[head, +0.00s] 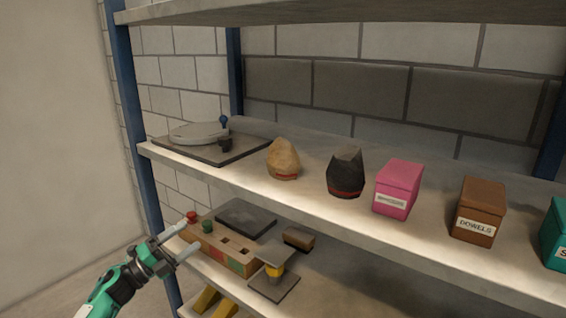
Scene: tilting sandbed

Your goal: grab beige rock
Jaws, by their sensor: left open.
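The beige rock (284,158) sits upright on the middle shelf (246,181), left of a black rock (346,173). It has a red band near its base. My left gripper (184,238) is open and empty at the lower left. It is below the level of the middle shelf, in front of the lower shelf, and apart from the beige rock. My right gripper does not show.
A pink box (398,188), a brown box labelled DOWELS (479,210) and a teal box (558,234) stand right of the rocks. A round device on a dark plate (226,152) is at left. Blue posts (125,85) and an upper shelf (330,11) frame the space.

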